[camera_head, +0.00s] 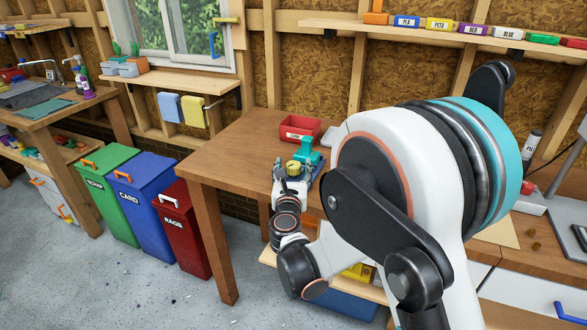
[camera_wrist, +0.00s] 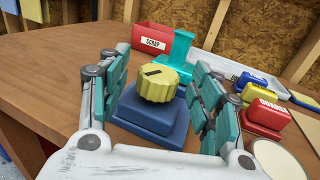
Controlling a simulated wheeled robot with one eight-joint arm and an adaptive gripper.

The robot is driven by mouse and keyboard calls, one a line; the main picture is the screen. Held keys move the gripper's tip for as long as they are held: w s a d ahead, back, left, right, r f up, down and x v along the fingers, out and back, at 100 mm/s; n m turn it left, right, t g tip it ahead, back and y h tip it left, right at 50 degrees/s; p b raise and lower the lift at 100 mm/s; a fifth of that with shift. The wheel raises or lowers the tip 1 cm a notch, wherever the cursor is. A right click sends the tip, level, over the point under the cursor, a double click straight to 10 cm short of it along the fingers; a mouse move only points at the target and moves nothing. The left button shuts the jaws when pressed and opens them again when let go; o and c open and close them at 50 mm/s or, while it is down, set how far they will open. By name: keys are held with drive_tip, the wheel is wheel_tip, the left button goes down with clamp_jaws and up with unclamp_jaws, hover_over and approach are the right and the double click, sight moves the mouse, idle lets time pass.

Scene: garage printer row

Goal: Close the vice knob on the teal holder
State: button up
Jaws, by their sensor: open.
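A yellow ridged knob (camera_wrist: 158,84) with a dark pointer mark sits on a blue stepped base (camera_wrist: 147,121) on the wooden bench. A teal holder (camera_wrist: 174,52) stands directly behind the knob; it also shows in the head view (camera_head: 309,150). My gripper (camera_wrist: 158,85) is open, with one teal-padded finger on each side of the knob. Neither finger visibly touches the knob. In the head view my gripper (camera_head: 291,178) reaches over the bench toward the knob (camera_head: 293,166), and it partly hides the blue base.
A red SCRAP bin (camera_wrist: 157,40) stands behind the holder to the left. A white round lid-like thing (camera_wrist: 277,158) lies front right. The bench's left side (camera_wrist: 50,70) is clear.

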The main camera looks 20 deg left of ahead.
drive_tip(key=shift+x, duration=1.3)
drive_tip(key=shift+c, duration=0.6)
drive_tip(key=c, duration=1)
drive_tip(key=shift+o, duration=0.2)
drive_tip(key=shift+m+h, duration=0.4)
drive_tip(key=shift+h, duration=0.2)
drive_tip(key=o, duration=1.1)
